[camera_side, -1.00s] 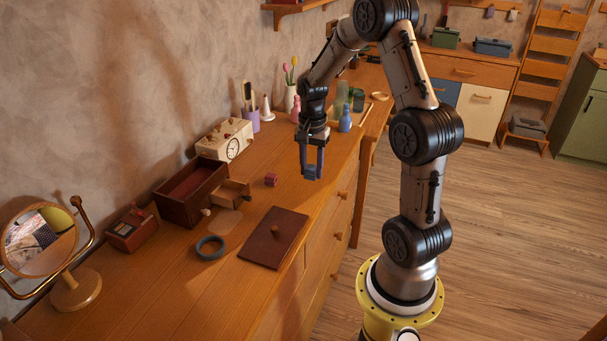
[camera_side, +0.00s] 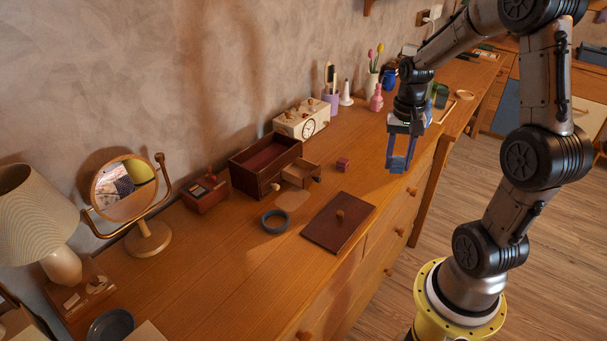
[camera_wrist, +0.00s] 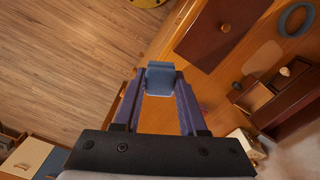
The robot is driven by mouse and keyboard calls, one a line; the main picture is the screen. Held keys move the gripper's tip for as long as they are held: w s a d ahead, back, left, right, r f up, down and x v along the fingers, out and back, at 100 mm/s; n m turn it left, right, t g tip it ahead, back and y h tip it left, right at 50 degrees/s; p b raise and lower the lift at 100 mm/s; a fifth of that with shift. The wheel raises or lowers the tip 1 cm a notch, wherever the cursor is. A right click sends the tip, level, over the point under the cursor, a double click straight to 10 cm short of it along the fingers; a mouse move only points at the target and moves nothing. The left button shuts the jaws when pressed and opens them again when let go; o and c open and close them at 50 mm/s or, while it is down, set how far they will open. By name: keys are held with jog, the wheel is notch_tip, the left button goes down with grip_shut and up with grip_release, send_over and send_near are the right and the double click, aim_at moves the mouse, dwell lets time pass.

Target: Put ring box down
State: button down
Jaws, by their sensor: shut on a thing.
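My gripper (camera_side: 398,158) is shut on a small blue box, taken as the ring box (camera_side: 398,166), and holds it at its fingertips. In the wrist view the box (camera_wrist: 160,76) sits between the two purple-blue fingers of my gripper (camera_wrist: 160,88). In the side view the box hangs near the dresser's front edge, right of a small dark red cube (camera_side: 343,163). It appears to be above the dresser top (camera_side: 225,262), but its exact height cannot be told.
A dark wooden chest (camera_side: 250,178) with a small open drawer (camera_side: 299,175) stands behind a flat brown lid (camera_side: 330,228) with a knob. A grey-blue ring (camera_side: 275,221) lies left of the lid. A pink bottle (camera_side: 376,101) stands behind my gripper.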

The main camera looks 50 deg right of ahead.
jog(key=w+a+r+n, duration=0.1)
jog(key=w+a+n, duration=0.2)
jog(key=w+n, duration=0.55)
jog(key=n, duration=0.4)
send_over(303, 177)
jog(key=f, duration=0.9)
jog(key=shift+s+a+f, duration=0.1)
jog(key=shift+s+f, duration=0.2)
jog(key=shift+s, duration=0.05)
jog(key=shift+w+f, duration=0.25)
jog(key=shift+f, duration=1.65)
jog(key=shift+f, duration=0.1)
jog(key=c, duration=0.7)
grip_release()
jog(key=shift+c, duration=0.2)
